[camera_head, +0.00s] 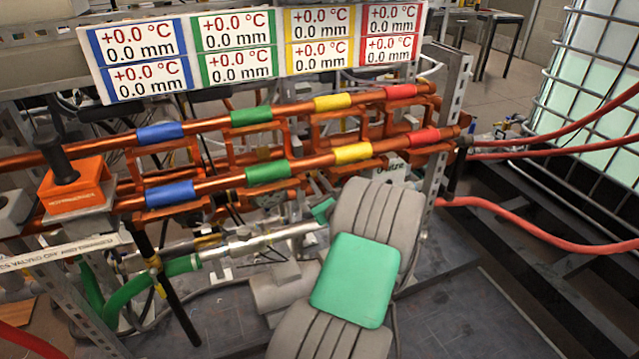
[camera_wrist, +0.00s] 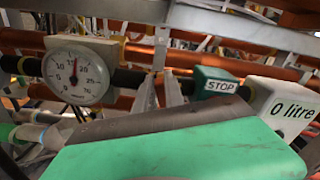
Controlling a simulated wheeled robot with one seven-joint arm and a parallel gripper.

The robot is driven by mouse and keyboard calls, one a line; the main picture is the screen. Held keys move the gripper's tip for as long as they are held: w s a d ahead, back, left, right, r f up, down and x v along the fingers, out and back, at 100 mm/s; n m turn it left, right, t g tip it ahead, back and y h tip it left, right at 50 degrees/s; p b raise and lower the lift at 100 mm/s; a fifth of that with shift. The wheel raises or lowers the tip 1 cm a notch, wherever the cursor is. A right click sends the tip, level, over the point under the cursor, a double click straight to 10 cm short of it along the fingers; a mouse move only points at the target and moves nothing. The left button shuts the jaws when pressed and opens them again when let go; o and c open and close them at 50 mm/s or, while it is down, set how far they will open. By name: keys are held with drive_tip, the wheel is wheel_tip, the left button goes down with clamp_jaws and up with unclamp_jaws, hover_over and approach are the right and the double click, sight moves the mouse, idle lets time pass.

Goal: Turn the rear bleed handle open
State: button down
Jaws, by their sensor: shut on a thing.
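My gripper (camera_wrist: 185,140) shows only in part in the wrist view, as a large green block with a dark grey top edge across the bottom. In the head view, my grey and green arm reaches in from the bottom middle and hides the gripper. I cannot make out the rear bleed handle in either view. Beyond the gripper in the wrist view are a round dial gauge (camera_wrist: 76,75), a green STOP box (camera_wrist: 214,80) and a white "0 litre" box (camera_wrist: 288,104).
Copper pipes (camera_head: 215,185) with coloured bands cross the rack under a display board (camera_head: 265,45). An orange lever block (camera_head: 75,188) stands at left. Red hoses (camera_head: 540,233) run right towards a caged tank (camera_head: 590,100). Bare floor (camera_head: 440,310) shows right of my arm.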

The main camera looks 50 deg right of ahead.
drive_tip(key=n, duration=0.1)
drive_tip(key=n+b, duration=0.1)
drive_tip(key=n, duration=0.1)
drive_tip(key=shift+w+a+f+n, duration=0.2)
drive_tip(key=shift+a+f+n, duration=0.1)
drive_tip(key=shift+f+n, duration=0.1)
drive_tip(key=n+b, duration=0.2)
drive_tip(key=n, duration=0.1)
drive_tip(key=f+n+b, duration=0.1)
drive_tip(key=n+b, duration=0.1)
drive_tip(key=n, duration=0.1)
drive_tip(key=n+b, duration=0.2)
drive_tip(key=n, duration=0.1)
drive_tip(key=shift+w+a+f, duration=0.2)
drive_tip(key=shift+a, duration=0.15)
drive_tip(key=c, duration=1.4)
unclamp_jaws()
drive_tip(key=shift+c, duration=0.2)
drive_tip(key=v, duration=0.7)
drive_tip(key=shift+s+a, duration=0.2)
drive_tip(key=shift+s, duration=0.15)
